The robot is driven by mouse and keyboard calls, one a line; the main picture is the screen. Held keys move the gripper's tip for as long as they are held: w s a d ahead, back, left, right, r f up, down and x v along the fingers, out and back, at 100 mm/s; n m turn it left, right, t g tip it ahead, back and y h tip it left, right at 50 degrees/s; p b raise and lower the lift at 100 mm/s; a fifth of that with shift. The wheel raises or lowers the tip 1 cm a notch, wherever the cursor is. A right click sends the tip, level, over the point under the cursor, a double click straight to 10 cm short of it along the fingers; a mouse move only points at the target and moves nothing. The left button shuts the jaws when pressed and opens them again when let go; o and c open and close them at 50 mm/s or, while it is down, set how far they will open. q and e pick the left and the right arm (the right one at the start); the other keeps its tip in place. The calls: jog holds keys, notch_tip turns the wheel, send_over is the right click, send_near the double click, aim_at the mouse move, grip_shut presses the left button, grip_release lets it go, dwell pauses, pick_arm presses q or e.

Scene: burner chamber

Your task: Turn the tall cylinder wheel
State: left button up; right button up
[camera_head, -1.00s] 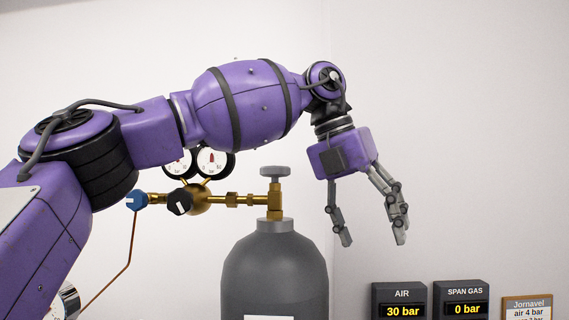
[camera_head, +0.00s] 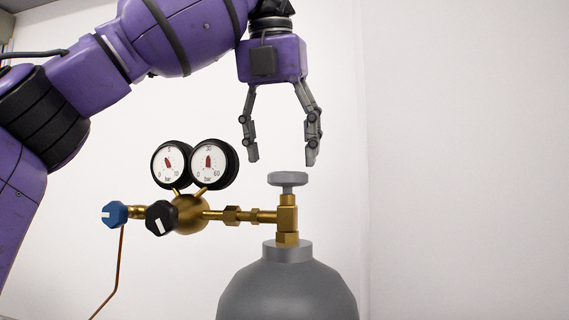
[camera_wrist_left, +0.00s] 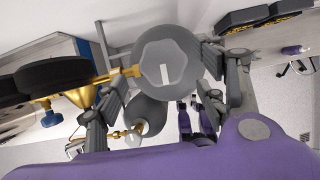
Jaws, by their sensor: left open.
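The tall cylinder (camera_head: 288,287) is grey, with only its upper part showing in the head view. Its grey wheel (camera_head: 288,180) sits on top of the brass valve (camera_head: 288,214). My left gripper (camera_head: 282,160) is open and points down, just above the wheel, with its fingertips apart and nothing between them. In the left wrist view, the wheel (camera_wrist_left: 168,62) shows as a grey hexagonal top with a white mark, between the open fingers (camera_wrist_left: 170,90). I see no clear contact. My right gripper is not in the head view.
Two round gauges (camera_head: 194,164) stand left of the wheel on a brass regulator (camera_head: 190,214). A black knob (camera_head: 161,218) and a blue knob (camera_head: 115,214) are further left. A thin copper pipe (camera_head: 117,275) runs down. The space right of the valve is clear.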

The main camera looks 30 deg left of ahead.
pick_arm(q)
jog(key=x, duration=0.2)
jog(key=shift+w+f, duration=0.2)
jog(key=shift+w, duration=0.25)
jog(key=shift+f, duration=0.2)
jog(key=shift+s, duration=0.1)
jog(key=shift+f, duration=0.1)
jog(key=c, duration=1.1)
